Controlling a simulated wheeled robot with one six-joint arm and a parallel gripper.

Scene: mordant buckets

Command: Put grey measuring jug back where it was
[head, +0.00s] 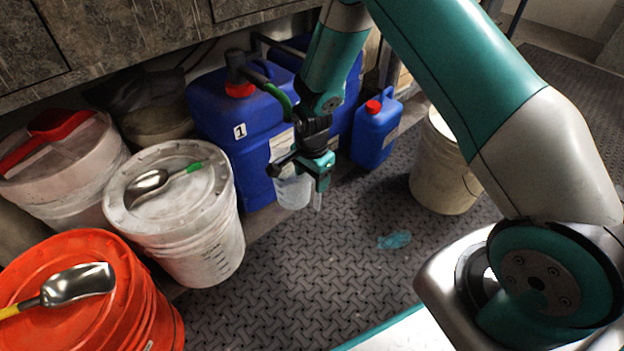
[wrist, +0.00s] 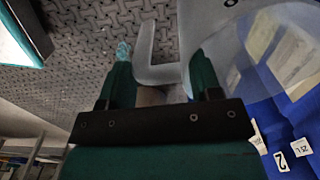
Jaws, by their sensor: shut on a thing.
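The measuring jug (head: 292,191) is pale, greyish and translucent. It hangs at my gripper (head: 318,184) in the head view, in front of the blue canisters and above the floor. In the wrist view the jug (wrist: 221,40) fills the upper middle, and its handle (wrist: 147,75) runs between the two fingers of my gripper (wrist: 161,62). My gripper is shut on the jug's handle. The jug's far side is hidden, and part of it is covered by my gripper in the head view.
A large blue canister (head: 222,120) marked 1 stands behind the jug. A small blue can (head: 374,135) and a cream bucket (head: 443,170) stand to the right. Lidded white (head: 205,240) and orange (head: 140,318) buckets crowd the left. A blue spill (head: 394,240) marks the open floor.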

